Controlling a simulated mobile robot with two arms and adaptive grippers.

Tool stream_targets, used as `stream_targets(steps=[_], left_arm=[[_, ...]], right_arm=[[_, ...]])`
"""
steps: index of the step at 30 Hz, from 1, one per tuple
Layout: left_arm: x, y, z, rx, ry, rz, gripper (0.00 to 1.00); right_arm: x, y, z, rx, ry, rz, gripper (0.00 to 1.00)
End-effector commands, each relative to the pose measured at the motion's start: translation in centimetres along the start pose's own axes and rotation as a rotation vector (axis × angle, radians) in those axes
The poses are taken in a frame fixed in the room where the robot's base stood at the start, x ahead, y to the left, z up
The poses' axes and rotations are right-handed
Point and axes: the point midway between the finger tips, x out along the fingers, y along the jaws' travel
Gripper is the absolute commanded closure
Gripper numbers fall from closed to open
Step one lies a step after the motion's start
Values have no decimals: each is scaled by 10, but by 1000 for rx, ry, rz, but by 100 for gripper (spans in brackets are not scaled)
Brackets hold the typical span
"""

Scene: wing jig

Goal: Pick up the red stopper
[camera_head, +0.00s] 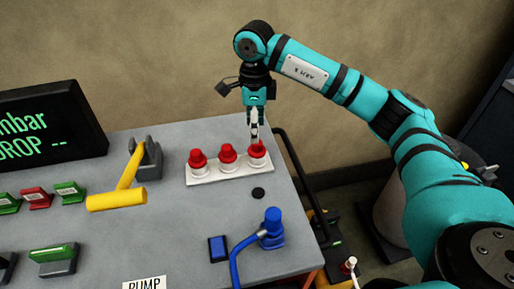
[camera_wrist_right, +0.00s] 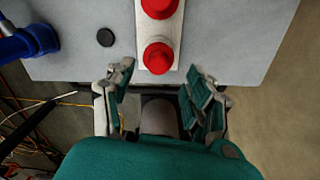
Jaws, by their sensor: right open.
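Three red stoppers sit in a row on a white rack (camera_head: 205,180) on the grey table: a left one (camera_head: 197,156), a middle one (camera_head: 227,151) and a right one (camera_head: 258,152). My right gripper (camera_head: 254,136) points down just above the right stopper, overlapping its top in the head view. In the right wrist view the gripper (camera_wrist_right: 160,80) is open and empty. The nearest stopper (camera_wrist_right: 158,57) lies ahead of the gap between its fingers, with a second stopper (camera_wrist_right: 160,6) beyond it. My left gripper is out of view.
A yellow-handled lever (camera_head: 117,199) stands left of the rack. A blue fitting with a hose (camera_head: 271,228) and a black round cap (camera_head: 258,193) lie in front. A dark display (camera_head: 45,128) stands at the left. The table's right edge is close to the rack.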

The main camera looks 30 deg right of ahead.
Motion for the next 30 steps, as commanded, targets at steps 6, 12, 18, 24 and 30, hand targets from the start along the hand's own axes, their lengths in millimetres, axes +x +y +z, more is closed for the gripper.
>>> stream_targets(steps=[6, 12, 18, 24, 30], left_arm=[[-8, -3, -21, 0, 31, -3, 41], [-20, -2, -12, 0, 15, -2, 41], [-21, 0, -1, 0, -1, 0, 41], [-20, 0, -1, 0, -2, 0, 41], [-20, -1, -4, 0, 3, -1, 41]], right_arm=[[15, 1, -2, 0, 2, 2, 45], [46, 2, -4, -1, 3, 3, 45], [57, 2, -3, -1, 0, 0, 45], [57, 1, -3, -1, 0, 0, 50], [57, 2, -3, -1, 0, 1, 77]])
